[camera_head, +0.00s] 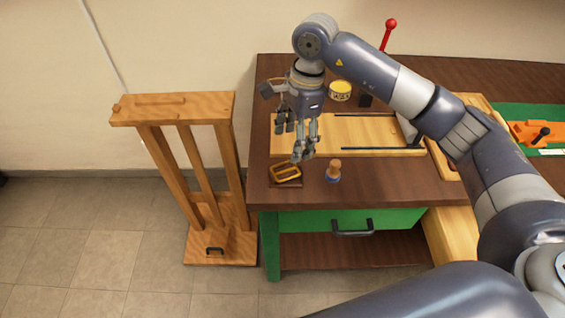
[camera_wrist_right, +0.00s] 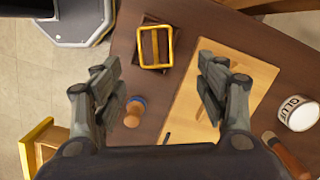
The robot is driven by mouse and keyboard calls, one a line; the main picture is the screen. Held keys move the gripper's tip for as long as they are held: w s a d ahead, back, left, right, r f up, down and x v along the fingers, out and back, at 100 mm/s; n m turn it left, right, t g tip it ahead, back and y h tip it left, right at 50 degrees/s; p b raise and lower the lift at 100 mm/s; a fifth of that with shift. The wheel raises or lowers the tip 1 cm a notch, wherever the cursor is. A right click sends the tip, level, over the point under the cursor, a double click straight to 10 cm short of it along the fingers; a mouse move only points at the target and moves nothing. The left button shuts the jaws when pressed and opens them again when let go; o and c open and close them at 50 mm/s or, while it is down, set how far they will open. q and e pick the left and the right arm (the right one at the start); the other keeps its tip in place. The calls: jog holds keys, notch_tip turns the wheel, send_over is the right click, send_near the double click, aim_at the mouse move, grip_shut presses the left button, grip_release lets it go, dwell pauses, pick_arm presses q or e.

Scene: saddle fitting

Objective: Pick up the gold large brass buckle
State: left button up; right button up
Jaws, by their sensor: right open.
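The gold large brass buckle (camera_head: 285,171) is a rectangular frame with a centre bar. It lies on a small dark brown piece at the bench's front left corner. In the right wrist view the buckle (camera_wrist_right: 155,47) is at the top centre, beyond the fingertips. My right gripper (camera_head: 303,156) is open and empty above the bench, just behind and to the right of the buckle in the head view. Its two fingers (camera_wrist_right: 163,78) are spread wide in the wrist view, with nothing between them touching. My left gripper does not show.
A wooden-handled tool with a blue base (camera_head: 333,171) stands right of the buckle. A light wooden board (camera_head: 375,135) lies behind it. A glue tin (camera_head: 340,91) stands at the back. A wooden stand (camera_head: 172,108) is left of the bench (camera_head: 400,190).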

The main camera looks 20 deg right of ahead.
aim_at(286, 170)
jog(key=f, duration=0.2)
jog(key=s+f, duration=0.1)
jog(key=shift+a+f+p, duration=0.1)
jog(key=shift+a+p, duration=0.2)
jog(key=shift+a, duration=0.05)
jog(key=shift+w+f, duration=0.15)
jog(key=shift+f, duration=0.15)
jog(key=f+p, duration=0.1)
jog(key=f, duration=0.1)
jog(key=a+f+p, duration=0.1)
jog(key=f, duration=0.1)
jog(key=shift+f, duration=0.5)
jog(key=shift+c, duration=0.8)
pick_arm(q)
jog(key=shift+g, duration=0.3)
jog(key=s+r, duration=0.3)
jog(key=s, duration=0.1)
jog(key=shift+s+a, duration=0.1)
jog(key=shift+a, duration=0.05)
pick_arm(e)
jog(key=c, duration=1)
